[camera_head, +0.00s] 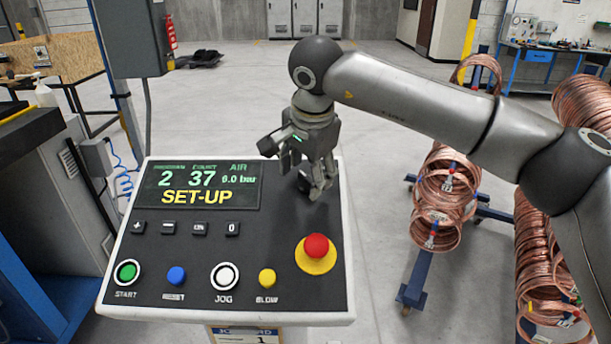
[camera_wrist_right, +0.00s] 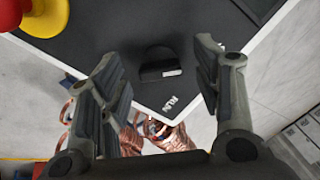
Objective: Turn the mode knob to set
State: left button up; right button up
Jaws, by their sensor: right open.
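The control panel (camera_head: 200,255) has a black top and a white rim. Its display (camera_head: 203,185) reads SET-UP in yellow. The black mode knob (camera_wrist_right: 160,64) shows in the right wrist view between the two fingers, with a RUN label near it on the panel. In the head view the knob is mostly hidden by my right gripper (camera_head: 318,182), which points down over the panel's upper right corner. The right gripper (camera_wrist_right: 158,76) is open, with a finger on either side of the knob; I cannot tell whether they touch it. My left gripper is not in view.
A red stop button (camera_head: 316,246) on a yellow base sits just below the right gripper. A row of buttons including a green start button (camera_head: 127,272) runs along the front. Copper coils (camera_head: 445,200) on a blue stand are to the right, below my right arm.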

jog(key=v, duration=1)
jog(key=shift+r, duration=0.3)
